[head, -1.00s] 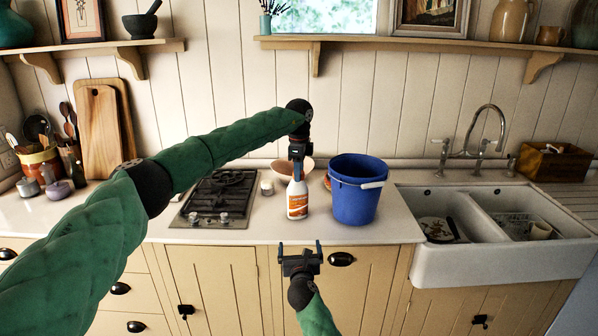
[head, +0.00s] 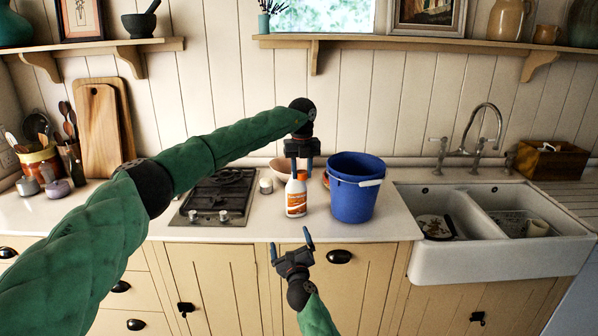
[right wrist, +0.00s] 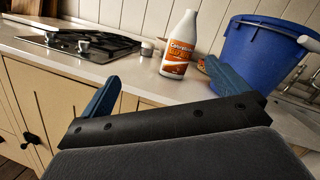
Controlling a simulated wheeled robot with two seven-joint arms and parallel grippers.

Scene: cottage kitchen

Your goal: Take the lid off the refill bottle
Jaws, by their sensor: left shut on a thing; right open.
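The refill bottle (head: 296,198), white with an orange label, stands upright on the worktop left of the blue bucket. Its body and narrow top also show in the right wrist view (right wrist: 179,48). No fingers show around the bottle top in the right wrist view. I cannot tell how far the lid is from the neck. My right gripper (head: 291,246) is open and empty before the cupboard front.
The blue bucket (head: 353,195) stands close right of the bottle. A hob (head: 217,196) and a small pale jar (head: 266,186) are to its left, a bowl (head: 283,166) behind. A double sink (head: 490,252) lies further right. The counter just before the bottle is clear.

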